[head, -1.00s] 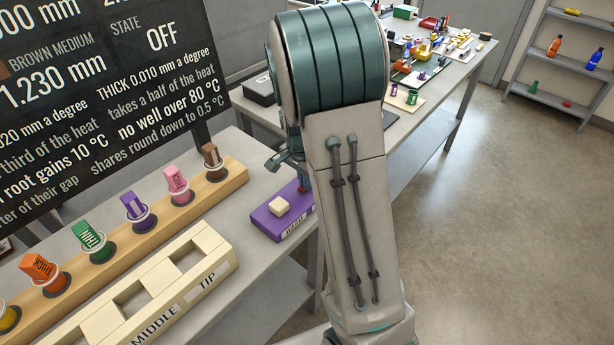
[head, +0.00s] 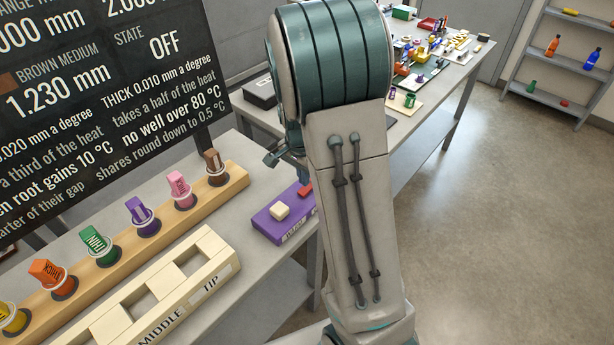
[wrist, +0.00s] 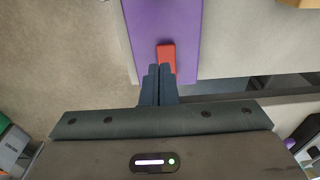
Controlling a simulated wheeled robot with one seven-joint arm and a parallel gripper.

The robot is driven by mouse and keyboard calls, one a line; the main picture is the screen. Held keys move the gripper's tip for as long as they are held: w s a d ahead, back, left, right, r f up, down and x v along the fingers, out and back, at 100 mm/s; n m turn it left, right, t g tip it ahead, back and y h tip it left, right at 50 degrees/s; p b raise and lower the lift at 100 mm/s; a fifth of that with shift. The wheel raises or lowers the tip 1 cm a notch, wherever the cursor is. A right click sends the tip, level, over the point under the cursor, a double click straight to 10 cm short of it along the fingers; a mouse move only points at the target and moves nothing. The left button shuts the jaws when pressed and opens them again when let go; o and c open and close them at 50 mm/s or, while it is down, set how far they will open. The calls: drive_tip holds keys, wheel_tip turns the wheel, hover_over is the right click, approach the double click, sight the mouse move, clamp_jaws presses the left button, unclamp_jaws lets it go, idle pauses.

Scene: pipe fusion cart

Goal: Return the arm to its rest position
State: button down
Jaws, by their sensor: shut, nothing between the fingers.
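In the head view the purple box (head: 268,232) sits on the grey bench, with a cream button (head: 279,211) and the red button (head: 305,190) showing left of my arm.
A wooden rack (head: 105,255) holds several coloured plugs. A cream tray (head: 215,265) marked MIDDLE and TIP lies in front of it. A dark sign (head: 90,110) stands behind. A cluttered bench (head: 415,125) and shelves (head: 565,60) are farther off. Floor at right is clear.

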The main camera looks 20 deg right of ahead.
wheel_tip(320, 180, up, 10)
drive_tip(key=a+b, duration=0.1)
drive_tip(key=a, duration=0.1)
drive_tip(key=s+a+r+n+t, duration=0.1)
drive_tip(key=s+a+n, duration=0.1)
drive_tip(key=s+n, duration=0.4)
drive_tip(key=s+a+r+n+t, duration=0.1)
drive_tip(key=s+n, duration=0.5)
drive_tip(key=s, duration=0.8)
drive_tip(key=shift+a+r+n+t+y, duration=0.4)
drive_tip(key=shift+a+r, duration=0.3)
drive_tip(key=shift+a, duration=0.4)
